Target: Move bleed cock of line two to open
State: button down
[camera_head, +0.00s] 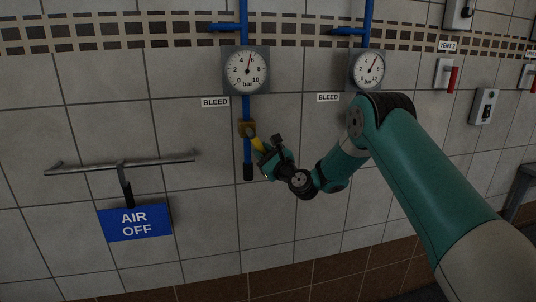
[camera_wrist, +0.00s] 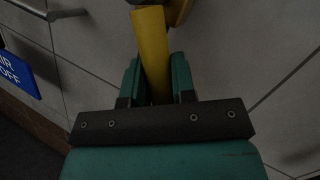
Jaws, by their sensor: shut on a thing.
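A brass bleed cock (camera_head: 246,129) sits on the left blue pipe (camera_head: 247,106), under a "BLEED" label (camera_head: 215,102). Its yellow lever (camera_head: 256,143) points down and to the right, at a slant to the pipe. My gripper (camera_head: 263,152) is at the lever's lower end. In the wrist view the yellow lever (camera_wrist: 150,40) runs between the green jaws of my gripper (camera_wrist: 156,80), which are shut on it. A second "BLEED" label (camera_head: 328,98) stands by the right pipe (camera_head: 368,12); my arm hides what is below its gauge. No line number shows.
Pressure gauges (camera_head: 246,71) and (camera_head: 369,70) hang above on the tiled wall. A rail (camera_head: 150,162) with a blue "AIR OFF" sign (camera_head: 135,222) is at left. Red-handled switch boxes (camera_head: 445,75) and a grey box (camera_head: 485,106) are at right. The wall below the pipe is bare.

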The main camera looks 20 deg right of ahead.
jog(key=m, duration=0.1)
jog(key=a+m+t, duration=0.1)
jog(key=m, duration=0.1)
jog(key=shift+w+a+f+h+p, duration=0.1)
jog(key=shift+a+f+h+p, duration=0.15)
jog(key=shift+f+h+p, duration=0.15)
jog(key=shift+w+a+f+m+t+h+p, duration=0.1)
jog(key=shift+a+m+t+h+p, duration=0.25)
jog(key=shift+m, duration=0.5)
jog(key=shift+s+a+r+m+t+h+p, duration=0.1)
jog(key=shift+a+m+t+h+p, duration=0.3)
jog(key=shift+m, duration=0.5)
jog(key=shift+w+a+f+m+t+h+p, duration=0.2)
jog(key=shift+m+p, duration=0.25)
jog(key=shift+m, duration=0.4)
jog(key=shift+s+r, duration=0.1)
jog(key=c, duration=0.9)
grip_release()
jog(key=shift+c, duration=0.2)
jog(key=b+v, duration=1.7)
jog(key=b, duration=1.1)
jog(key=shift+s, duration=0.25)
